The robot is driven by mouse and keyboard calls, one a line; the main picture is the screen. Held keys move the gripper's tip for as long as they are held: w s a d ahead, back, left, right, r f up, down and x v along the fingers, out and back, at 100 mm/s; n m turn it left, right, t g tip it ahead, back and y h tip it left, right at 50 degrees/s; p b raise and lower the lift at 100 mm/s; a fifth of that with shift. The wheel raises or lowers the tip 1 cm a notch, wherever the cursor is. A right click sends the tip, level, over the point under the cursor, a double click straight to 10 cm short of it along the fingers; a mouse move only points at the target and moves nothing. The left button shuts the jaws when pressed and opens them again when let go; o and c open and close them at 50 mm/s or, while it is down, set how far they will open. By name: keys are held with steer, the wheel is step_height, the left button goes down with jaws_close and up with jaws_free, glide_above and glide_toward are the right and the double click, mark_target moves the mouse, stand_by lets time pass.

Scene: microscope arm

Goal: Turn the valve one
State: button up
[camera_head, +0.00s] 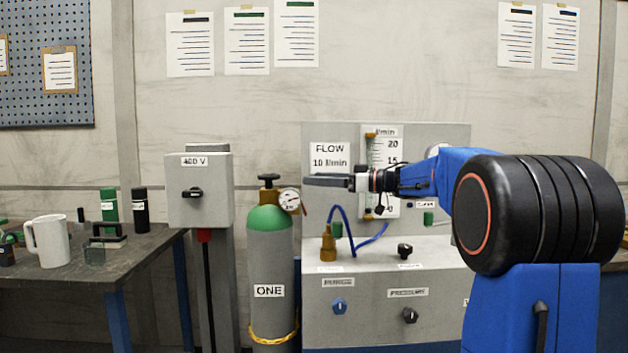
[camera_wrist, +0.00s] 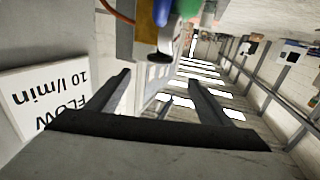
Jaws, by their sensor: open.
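A grey gas cylinder (camera_head: 268,290) labelled ONE, with a green shoulder, stands left of the panel in the head view. On top is a brass valve with a black handwheel (camera_head: 268,178), and a round gauge (camera_head: 289,201) sits at its right. My gripper (camera_head: 306,181) points left, level with the handwheel and apart from it, to its right. In the wrist view my gripper (camera_wrist: 159,78) is open with nothing between its fingers. A black knob, apparently the handwheel (camera_wrist: 160,57), shows beyond the fingertips, below brass and green parts.
The FLOW panel (camera_head: 450,145) stands behind my arm, with a blue hose (camera_head: 338,215) and knobs below. A grey 400 V box (camera_head: 200,190) stands left of the cylinder. A table (camera_head: 140,262) with a white mug (camera_head: 51,242) is farther left.

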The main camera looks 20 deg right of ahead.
steer(key=shift+o, duration=0.2)
steer(key=m+t+h, duration=0.5)
steer(key=h, duration=0.1)
glide_toward(269, 174)
steer(key=x, duration=0.9)
steer(key=shift+w+a+f, duration=0.25)
steer(key=shift+a+f, duration=0.05)
steer(key=c, duration=1.1)
